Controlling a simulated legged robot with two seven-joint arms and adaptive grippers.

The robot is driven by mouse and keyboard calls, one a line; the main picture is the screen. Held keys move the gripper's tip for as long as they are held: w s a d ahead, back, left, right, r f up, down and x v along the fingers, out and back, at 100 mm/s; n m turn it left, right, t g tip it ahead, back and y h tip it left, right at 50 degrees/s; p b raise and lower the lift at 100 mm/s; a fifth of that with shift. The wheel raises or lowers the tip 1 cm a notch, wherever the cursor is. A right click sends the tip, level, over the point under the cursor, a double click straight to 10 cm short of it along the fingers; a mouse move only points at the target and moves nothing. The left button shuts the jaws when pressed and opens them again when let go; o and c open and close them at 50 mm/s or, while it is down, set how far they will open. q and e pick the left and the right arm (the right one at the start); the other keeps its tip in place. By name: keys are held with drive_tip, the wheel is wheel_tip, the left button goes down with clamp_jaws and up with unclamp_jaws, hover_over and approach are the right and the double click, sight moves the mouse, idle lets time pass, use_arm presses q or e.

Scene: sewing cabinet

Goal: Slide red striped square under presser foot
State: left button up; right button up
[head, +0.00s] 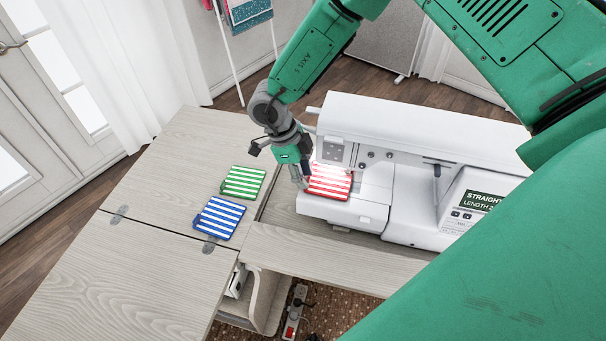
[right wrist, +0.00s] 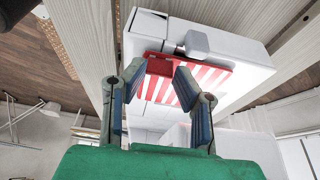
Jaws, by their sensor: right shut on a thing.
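The red striped square (head: 330,182) lies on the white bed of the sewing machine (head: 420,130), at its left end below the lit machine head. My right gripper (head: 298,172) is at the square's left edge. In the right wrist view its two fingertips (right wrist: 158,72) are on either side of a solid red tab (right wrist: 160,64) on the square (right wrist: 212,80), shut on it. The presser foot cannot be made out clearly in the head view. My left gripper is not in view.
A green striped square (head: 243,182) and a blue striped square (head: 219,218) lie on the wooden cabinet top (head: 180,160) to the left of the machine. The machine's display (head: 478,201) is at the right. A power strip (head: 295,312) is on the floor below.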

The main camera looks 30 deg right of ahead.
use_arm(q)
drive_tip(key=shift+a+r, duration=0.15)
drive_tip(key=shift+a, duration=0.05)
use_arm(e)
drive_tip(key=shift+a, duration=0.1)
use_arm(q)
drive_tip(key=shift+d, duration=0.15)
use_arm(e)
drive_tip(key=o, duration=1.1)
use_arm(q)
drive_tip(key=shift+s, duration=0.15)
use_arm(e)
drive_tip(key=shift+o, duration=0.2)
drive_tip(key=shift+w+r, duration=0.15)
drive_tip(key=shift+r, duration=0.2)
drive_tip(key=v, duration=1.1)
